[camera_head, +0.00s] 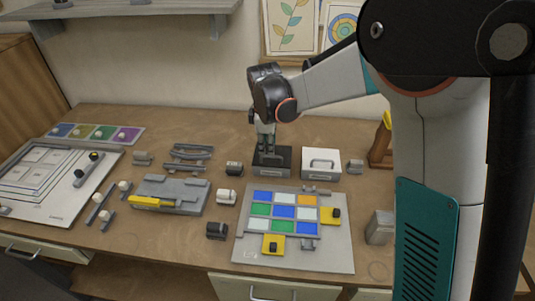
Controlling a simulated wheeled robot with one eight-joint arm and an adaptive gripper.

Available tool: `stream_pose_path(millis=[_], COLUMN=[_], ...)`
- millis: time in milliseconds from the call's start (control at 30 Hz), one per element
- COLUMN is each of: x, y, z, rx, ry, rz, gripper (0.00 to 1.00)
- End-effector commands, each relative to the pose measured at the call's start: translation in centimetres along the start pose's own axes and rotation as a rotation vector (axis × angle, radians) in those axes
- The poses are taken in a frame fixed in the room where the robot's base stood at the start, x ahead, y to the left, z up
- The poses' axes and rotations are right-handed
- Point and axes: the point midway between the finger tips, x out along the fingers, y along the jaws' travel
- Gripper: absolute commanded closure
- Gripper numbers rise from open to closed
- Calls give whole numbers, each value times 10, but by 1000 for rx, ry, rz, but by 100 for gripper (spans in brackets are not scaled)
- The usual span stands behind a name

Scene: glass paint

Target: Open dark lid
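The fingers are small here and hide the middle of the lid and any handle. I cannot tell whether they touch it or are shut. The lid looks level on its box.
A white-lidded box (320,164) with a handle stands close to the right. A board of coloured tiles (340,240) lies in front. A grey block fixture (171,194) and small grey pieces (234,168) lie to the left. Bare table (190,118) shows behind.

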Motion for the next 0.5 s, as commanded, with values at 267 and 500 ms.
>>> stream_pose_path(millis=[267, 500], x=[39, 46], y=[0, 0], z=[0, 0], rx=[1, 1], ry=[0, 0], rz=[0, 0], gripper=[72, 72])
